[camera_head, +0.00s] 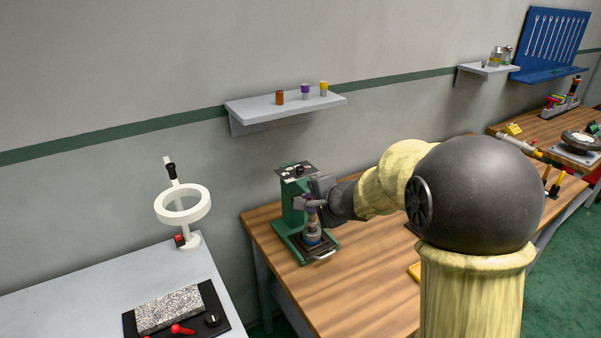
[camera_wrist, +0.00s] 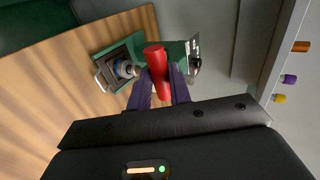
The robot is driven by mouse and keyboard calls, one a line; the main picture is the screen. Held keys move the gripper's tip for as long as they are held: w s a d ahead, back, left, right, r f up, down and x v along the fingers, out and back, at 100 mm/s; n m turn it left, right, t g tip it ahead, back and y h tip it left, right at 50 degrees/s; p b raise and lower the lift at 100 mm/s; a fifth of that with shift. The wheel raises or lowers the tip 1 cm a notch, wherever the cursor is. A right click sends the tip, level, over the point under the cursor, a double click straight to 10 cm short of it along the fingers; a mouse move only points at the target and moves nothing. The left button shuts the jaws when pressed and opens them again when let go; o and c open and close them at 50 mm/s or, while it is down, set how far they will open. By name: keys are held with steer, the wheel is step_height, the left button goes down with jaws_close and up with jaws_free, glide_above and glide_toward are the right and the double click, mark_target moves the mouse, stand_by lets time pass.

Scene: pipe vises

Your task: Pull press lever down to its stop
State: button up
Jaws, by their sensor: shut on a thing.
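The green press (camera_head: 292,213) stands on the wooden bench by the wall. Its base plate holds a small cylindrical part with a blue band (camera_head: 312,238) under the ram. In the wrist view, the red lever handle (camera_wrist: 156,65) lies between the two purple fingers of my gripper (camera_wrist: 160,88). My gripper (camera_head: 312,203) is shut on the red handle, at the front of the press. The press base (camera_wrist: 118,68) and the part on it show to the left of the handle in the wrist view. In the head view the handle is hidden by my gripper.
The wooden bench (camera_head: 358,290) is mostly clear to the right of the press. A wall shelf (camera_head: 262,107) with several small cylinders is above it. A grey table (camera_head: 70,295) with a ring lamp (camera_head: 183,204) and a stone plate stands at left.

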steer(key=shift+f, duration=0.2)
steer(key=shift+s+d+f+b, duration=0.25)
steer(key=shift+f+b, duration=0.25)
steer(key=shift+b, duration=0.55)
steer(key=shift+s, duration=0.1)
steer(key=shift+s+d+f+b, duration=0.2)
steer(key=shift+f+b, duration=0.35)
steer(key=shift+b, duration=0.35)
steer(key=shift+f, duration=0.15)
steer(key=shift+s+f+b, duration=0.2)
steer(key=shift+f+b, duration=0.25)
steer(key=shift+b, duration=0.45)
steer(key=shift+s+d+f+b, duration=0.2)
steer(key=shift+f+b, duration=0.45)
steer(key=shift+b, duration=0.35)
steer(key=shift+f, duration=0.1)
